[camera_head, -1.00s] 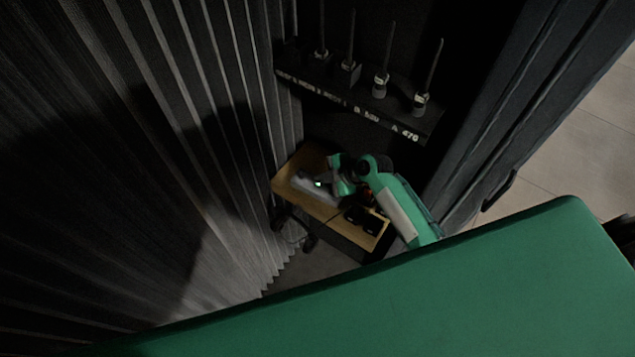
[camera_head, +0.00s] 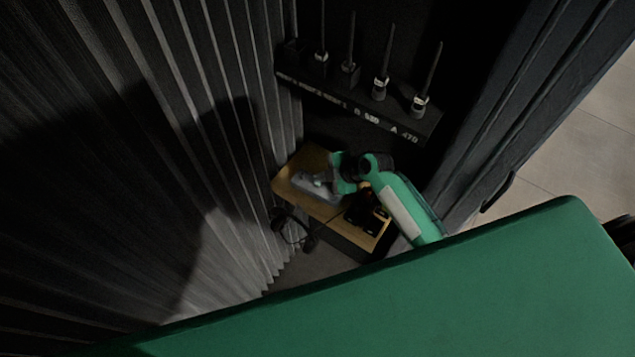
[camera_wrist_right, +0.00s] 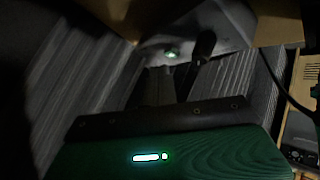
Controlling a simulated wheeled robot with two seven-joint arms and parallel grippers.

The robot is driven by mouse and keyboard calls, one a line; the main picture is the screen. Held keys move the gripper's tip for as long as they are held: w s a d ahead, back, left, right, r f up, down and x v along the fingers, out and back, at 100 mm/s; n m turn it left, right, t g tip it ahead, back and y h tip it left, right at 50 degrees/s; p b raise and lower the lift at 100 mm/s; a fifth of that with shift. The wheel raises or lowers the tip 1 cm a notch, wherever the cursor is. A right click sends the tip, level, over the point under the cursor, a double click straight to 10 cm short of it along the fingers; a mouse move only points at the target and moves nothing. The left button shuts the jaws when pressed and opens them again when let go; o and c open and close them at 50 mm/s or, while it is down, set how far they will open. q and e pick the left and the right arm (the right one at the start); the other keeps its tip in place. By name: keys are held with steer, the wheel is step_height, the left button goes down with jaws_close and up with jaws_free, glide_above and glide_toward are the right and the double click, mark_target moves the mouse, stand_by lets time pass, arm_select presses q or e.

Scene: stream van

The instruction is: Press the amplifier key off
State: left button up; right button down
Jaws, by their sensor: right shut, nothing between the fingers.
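The amplifier looks like a pale grey box (camera_head: 312,188) on a small wooden table (camera_head: 293,170). In the right wrist view its grey top (camera_wrist_right: 225,25) shows with a small green-lit key (camera_wrist_right: 171,54). My right gripper (camera_head: 327,180) is over the box, with its fingers pointing down at it. In the right wrist view the dark fingers of this gripper (camera_wrist_right: 172,75) are shut and empty, just below the lit key in the picture. I cannot tell whether the tips touch the key. My left gripper is not in view.
Dark small devices (camera_head: 367,213) stand on the table beside my right arm. A dark shelf (camera_head: 350,102) with several upright antennas is behind the table. A ribbed dark wall or curtain (camera_head: 130,130) fills the left. Cables hang near the table's left edge.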

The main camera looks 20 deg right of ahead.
steer(key=shift+r+p, duration=1.05)
steer(key=shift+r, duration=0.55)
step_height(320, 180, up, 3)
steer(key=shift+f+p, duration=0.1)
steer(key=shift+p, duration=0.5)
